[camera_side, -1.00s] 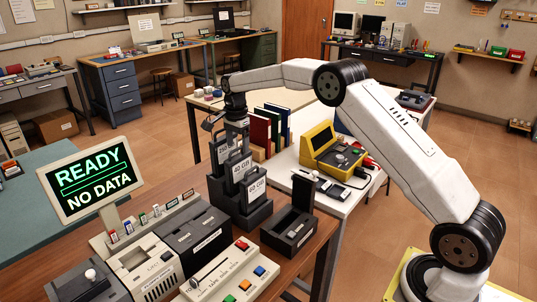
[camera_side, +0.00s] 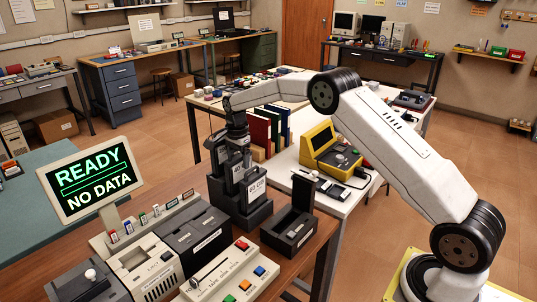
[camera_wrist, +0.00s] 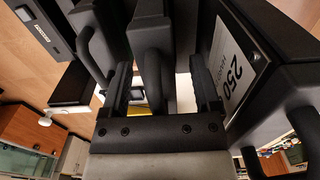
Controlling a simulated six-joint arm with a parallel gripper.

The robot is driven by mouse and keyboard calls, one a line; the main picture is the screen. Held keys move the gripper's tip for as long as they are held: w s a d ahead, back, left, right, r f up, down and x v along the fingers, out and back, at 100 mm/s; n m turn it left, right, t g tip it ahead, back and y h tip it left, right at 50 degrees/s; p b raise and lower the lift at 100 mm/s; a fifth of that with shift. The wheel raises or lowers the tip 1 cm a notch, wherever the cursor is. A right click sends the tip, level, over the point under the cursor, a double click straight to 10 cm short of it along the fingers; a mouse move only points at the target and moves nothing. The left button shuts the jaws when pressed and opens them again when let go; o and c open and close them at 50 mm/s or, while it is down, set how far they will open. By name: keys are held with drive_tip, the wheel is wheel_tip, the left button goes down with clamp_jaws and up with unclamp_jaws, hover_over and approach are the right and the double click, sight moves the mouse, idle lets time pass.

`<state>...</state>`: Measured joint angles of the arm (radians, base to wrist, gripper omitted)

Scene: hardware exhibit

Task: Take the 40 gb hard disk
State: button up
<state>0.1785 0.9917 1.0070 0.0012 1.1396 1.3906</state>
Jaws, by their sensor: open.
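Several black hard disks with handles and white labels stand upright in a stepped black rack (camera_side: 240,217) in the side view. The middle disk's label (camera_side: 238,171) seems to read 40 GB; the front disk's label (camera_side: 256,188) is too small to read surely. My gripper (camera_side: 236,140) points down over the middle disk. In the wrist view my gripper (camera_wrist: 162,88) is open, with a black handle (camera_wrist: 152,70) between its fingers, not clamped. A disk labelled 250 (camera_wrist: 232,65) stands close at the right there, and another handle (camera_wrist: 90,50) is at the left.
An empty-looking black dock (camera_side: 289,231) stands right of the rack. A screen (camera_side: 92,180) reading READY, NO DATA, and consoles fill the left front. Books (camera_side: 262,133) and a yellow device (camera_side: 331,147) stand behind on the white table.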

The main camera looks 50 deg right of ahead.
idle(0.3)
clamp_jaws()
drive_tip(key=shift+r, duration=0.15)
idle(1.1)
